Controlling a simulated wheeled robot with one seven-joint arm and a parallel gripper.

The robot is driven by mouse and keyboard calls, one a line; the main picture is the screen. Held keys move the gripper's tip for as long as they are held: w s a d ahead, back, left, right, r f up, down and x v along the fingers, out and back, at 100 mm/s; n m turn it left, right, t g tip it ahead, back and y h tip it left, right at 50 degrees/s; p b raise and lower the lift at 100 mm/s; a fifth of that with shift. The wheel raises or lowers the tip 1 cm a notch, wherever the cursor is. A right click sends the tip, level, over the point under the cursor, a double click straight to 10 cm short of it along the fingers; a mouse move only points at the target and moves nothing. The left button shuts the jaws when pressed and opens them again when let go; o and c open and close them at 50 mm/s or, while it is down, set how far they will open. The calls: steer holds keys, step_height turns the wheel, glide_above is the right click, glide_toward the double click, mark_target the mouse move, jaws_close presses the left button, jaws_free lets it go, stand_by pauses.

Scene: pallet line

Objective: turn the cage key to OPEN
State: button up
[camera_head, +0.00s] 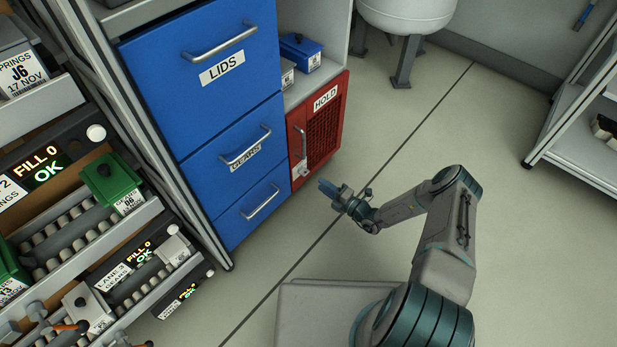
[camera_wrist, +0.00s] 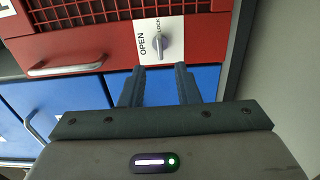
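The red cage (camera_head: 335,112) labelled HOLD is at the lower right of the blue drawers in the head view. The grey cage key (camera_wrist: 161,45) sits on a white plate (camera_wrist: 146,31) marked OPEN and LOCK on the red front, in the wrist view. Its upper end points towards the LOCK side. My gripper (camera_wrist: 160,69) is open and empty. Its fingertips are just short of the key, one to each side in the picture, with no visible contact. In the head view my gripper (camera_head: 329,187) is in front of the cage's lower part.
A cage handle (camera_wrist: 65,66) is left of the plate in the wrist view. Blue drawers (camera_head: 222,75) stand left of the cage. A lane rack with green bins (camera_head: 108,178) is at the left. Open floor (camera_head: 470,130) lies right of the cage.

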mark_target(307, 174)
steer(key=shift+b+x, duration=1)
steer(key=shift+x, duration=3.05)
steer(key=shift+c, duration=0.3)
jaws_close()
steer(key=shift+d, duration=0.15)
